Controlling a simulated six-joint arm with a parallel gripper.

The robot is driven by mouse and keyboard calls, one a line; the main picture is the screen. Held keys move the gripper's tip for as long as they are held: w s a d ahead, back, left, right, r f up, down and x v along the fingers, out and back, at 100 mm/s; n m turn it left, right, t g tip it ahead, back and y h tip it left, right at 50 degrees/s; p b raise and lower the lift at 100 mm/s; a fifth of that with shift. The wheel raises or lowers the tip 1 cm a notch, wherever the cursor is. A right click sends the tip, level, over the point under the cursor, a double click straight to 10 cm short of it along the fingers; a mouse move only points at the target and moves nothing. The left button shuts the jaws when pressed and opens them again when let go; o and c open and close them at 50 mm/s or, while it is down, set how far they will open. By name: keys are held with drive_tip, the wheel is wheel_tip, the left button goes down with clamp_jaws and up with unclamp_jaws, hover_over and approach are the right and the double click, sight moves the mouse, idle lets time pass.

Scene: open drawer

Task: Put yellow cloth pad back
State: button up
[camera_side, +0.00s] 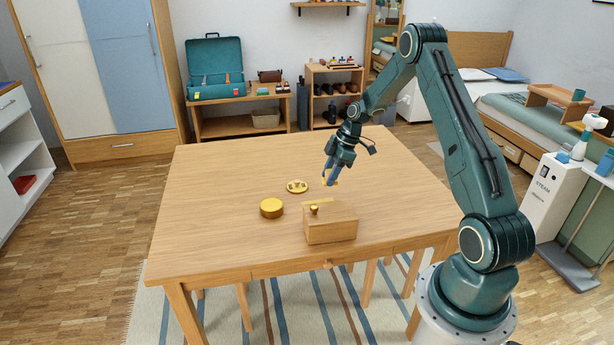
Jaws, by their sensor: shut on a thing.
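My gripper (329,180) points down above the table, behind the small wooden box. It is shut on a small yellow piece (334,182), which looks like the yellow cloth pad. The fingers hide part of it. The wooden box (331,227) stands near the front edge of the table. A gold knob (314,209) and a thin yellow strip show at its far left top edge. I cannot tell from here whether a drawer is open on its far side. The gripper is apart from the box.
On the wooden table (222,170), a round gold tin (271,208) stands left of the box. A flat gold disc with dark openings (297,187) lies behind the tin, left of my gripper. The table's left and back parts are clear.

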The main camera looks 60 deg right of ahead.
drive_tip(key=w+a+r, duration=0.4)
drive_tip(key=a+r, duration=0.1)
drive_tip(key=a, duration=0.5)
wheel_tip(320, 180, up, 6)
drive_tip(key=f, duration=0.1)
hover_over(276, 243)
drive_tip(key=s+d, duration=0.1)
drive_tip(key=shift+f, duration=9.75)
drive_tip(key=shift+f, duration=0.15)
drive_tip(key=o, duration=0.9)
drive_tip(key=shift+v, duration=6.15)
